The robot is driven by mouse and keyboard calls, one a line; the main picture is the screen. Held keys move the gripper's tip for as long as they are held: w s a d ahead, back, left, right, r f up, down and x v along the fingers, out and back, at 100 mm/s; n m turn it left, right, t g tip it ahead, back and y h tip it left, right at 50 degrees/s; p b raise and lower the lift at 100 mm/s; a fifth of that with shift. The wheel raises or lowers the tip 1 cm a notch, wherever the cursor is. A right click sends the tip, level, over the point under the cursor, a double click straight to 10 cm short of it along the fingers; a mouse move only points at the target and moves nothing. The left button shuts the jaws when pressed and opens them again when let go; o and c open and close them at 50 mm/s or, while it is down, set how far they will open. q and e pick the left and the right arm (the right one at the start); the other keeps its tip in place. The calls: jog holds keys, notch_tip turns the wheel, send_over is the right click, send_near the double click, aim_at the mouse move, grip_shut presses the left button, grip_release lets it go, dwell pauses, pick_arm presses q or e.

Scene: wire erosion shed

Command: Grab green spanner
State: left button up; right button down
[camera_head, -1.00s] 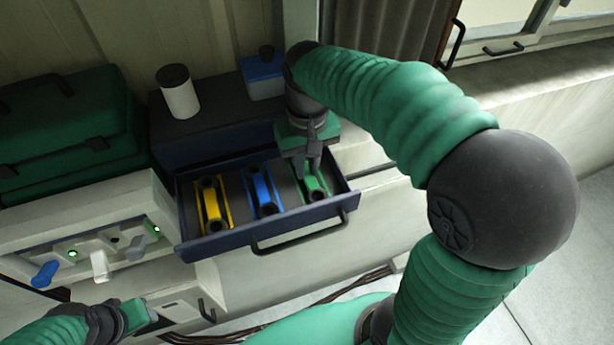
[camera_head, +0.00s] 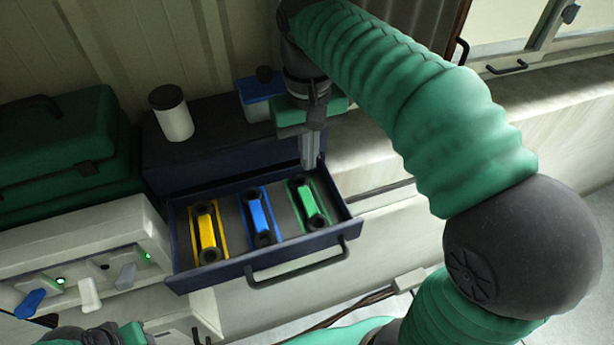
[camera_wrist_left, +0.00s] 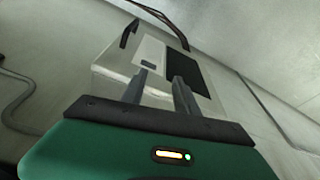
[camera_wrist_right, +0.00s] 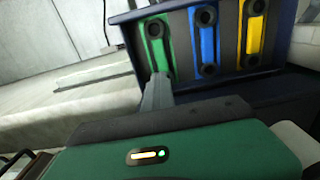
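The green spanner (camera_head: 310,201) lies in the right slot of the open blue drawer (camera_head: 268,262); in the right wrist view it (camera_wrist_right: 158,46) shows at the left of the row. My right gripper (camera_head: 309,163) is above the drawer's back right part, just behind and above the green spanner. Its fingers are together with nothing between them; in the right wrist view the fingertips (camera_wrist_right: 158,80) overlap the spanner's near end. My left gripper (camera_wrist_left: 160,77) is open and empty in the left wrist view, low and away from the drawer.
A blue spanner (camera_head: 260,217) and a yellow spanner (camera_head: 207,232) lie beside it in the drawer. A white canister (camera_head: 173,118) and a blue container (camera_head: 260,95) stand on the cabinet top. A green case (camera_head: 60,150) and switch panel (camera_head: 90,250) are left.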

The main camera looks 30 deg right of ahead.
notch_tip(320, 180, up, 7)
jog(key=shift+a+r, duration=0.2)
jog(key=shift+a, duration=0.05)
jog(key=c, duration=1.8)
grip_release()
jog(key=shift+s+d, duration=0.15)
jog(key=shift+c, duration=0.2)
jog(key=o, duration=1.4)
jog(key=shift+a, duration=0.3)
pick_arm(q)
jog(key=shift+s+a+r, duration=0.1)
jog(key=shift+s+a, duration=0.05)
jog(key=shift+a, duration=0.1)
pick_arm(e)
jog(key=shift+d, duration=0.1)
